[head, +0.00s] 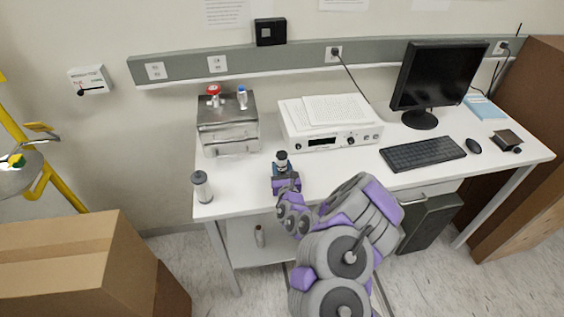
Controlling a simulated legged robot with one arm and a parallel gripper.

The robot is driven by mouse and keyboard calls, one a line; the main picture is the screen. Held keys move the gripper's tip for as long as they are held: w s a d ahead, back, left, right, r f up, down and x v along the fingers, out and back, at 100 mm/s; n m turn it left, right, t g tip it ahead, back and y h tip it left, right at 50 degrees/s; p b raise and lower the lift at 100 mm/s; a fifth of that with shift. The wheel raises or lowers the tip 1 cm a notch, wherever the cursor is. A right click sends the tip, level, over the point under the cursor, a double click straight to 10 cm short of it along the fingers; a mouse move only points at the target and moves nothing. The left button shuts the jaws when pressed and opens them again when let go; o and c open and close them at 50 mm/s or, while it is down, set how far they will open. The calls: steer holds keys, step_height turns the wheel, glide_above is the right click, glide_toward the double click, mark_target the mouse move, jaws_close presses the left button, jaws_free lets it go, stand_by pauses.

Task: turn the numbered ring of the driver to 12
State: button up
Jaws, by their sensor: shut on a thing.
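The driver (282,158) shows as a small upright thing with a dark and grey top and a bit of blue below, near the desk's front edge. My gripper (284,177) is at it and is shut on it; the fingers and my arm hide its lower part. The numbered ring and its numbers are too small to read. I cannot tell whether the driver stands on the desk or is held just above it.
A grey cylinder (201,187) stands at the desk's (232,183) front left corner. Behind are a metal box (228,131) with a red knob and a white instrument (329,139). A keyboard (423,153) and monitor (436,76) are at right. A cardboard box (60,258) is at lower left.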

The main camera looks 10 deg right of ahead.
steer(key=shift+a+f+m+h+b, duration=0.15)
steer(key=shift+m+h+b, duration=0.8)
steer(key=shift+h, duration=0.85)
steer(key=shift+m+g, duration=0.3)
steer(key=shift+m, duration=0.05)
steer(key=shift+m+h, duration=0.3)
steer(key=shift+h, duration=0.3)
steer(key=shift+r, duration=0.2)
steer(key=o, duration=0.9)
steer(key=shift+o, duration=0.2)
